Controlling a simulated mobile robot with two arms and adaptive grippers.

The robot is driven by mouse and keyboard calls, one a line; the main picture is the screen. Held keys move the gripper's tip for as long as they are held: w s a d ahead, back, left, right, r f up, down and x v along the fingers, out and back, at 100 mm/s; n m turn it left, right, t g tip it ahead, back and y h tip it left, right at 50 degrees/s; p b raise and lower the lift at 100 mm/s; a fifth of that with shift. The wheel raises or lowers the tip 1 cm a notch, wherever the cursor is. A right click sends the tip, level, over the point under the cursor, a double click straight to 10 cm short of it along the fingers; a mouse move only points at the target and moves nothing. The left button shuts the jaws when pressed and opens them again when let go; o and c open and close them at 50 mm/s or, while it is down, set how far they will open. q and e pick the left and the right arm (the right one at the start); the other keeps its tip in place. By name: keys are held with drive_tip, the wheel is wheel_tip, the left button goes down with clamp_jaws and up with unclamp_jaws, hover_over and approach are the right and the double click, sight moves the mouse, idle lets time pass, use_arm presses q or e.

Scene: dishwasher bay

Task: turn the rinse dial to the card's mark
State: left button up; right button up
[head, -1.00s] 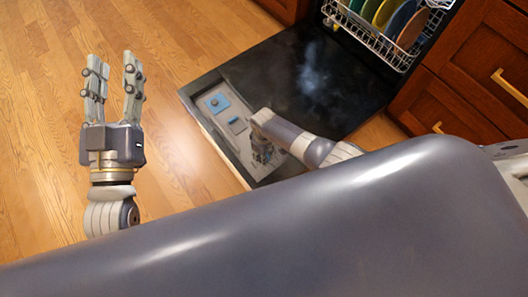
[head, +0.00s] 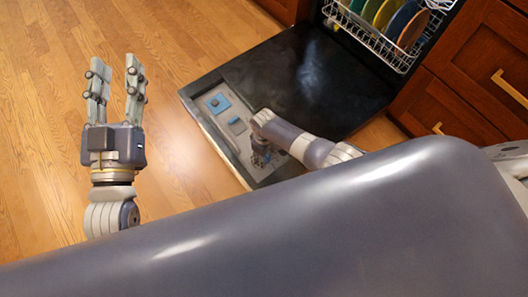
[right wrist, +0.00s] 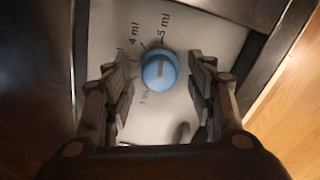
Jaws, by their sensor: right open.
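In the right wrist view, a round blue dial (right wrist: 160,70) with a grey bar across its face sits on a light plate (right wrist: 205,45). Dark marks on the plate include "4 ml" and "5 ml" above the dial; I cannot tell which mark the bar points to. My right gripper (right wrist: 160,95) is open, its fingers on either side of the dial, with visible gaps. In the head view, this gripper (head: 259,157) is over the door panel and partly hidden by its wrist. My left gripper (head: 115,75) is open and empty above the floor. I cannot make out the card for certain.
The dishwasher door (head: 305,85) lies open. Its panel has a blue square (head: 219,103) with a dark spot and a grey square (head: 237,126). A rack (head: 385,45) with several plates stands behind. Wooden drawers (head: 480,75) are at right. Floor at left is clear.

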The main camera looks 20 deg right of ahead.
drive_tip(key=shift+r, duration=0.1)
wheel_tip(320, 180, up, 12)
idle(0.7)
idle(0.5)
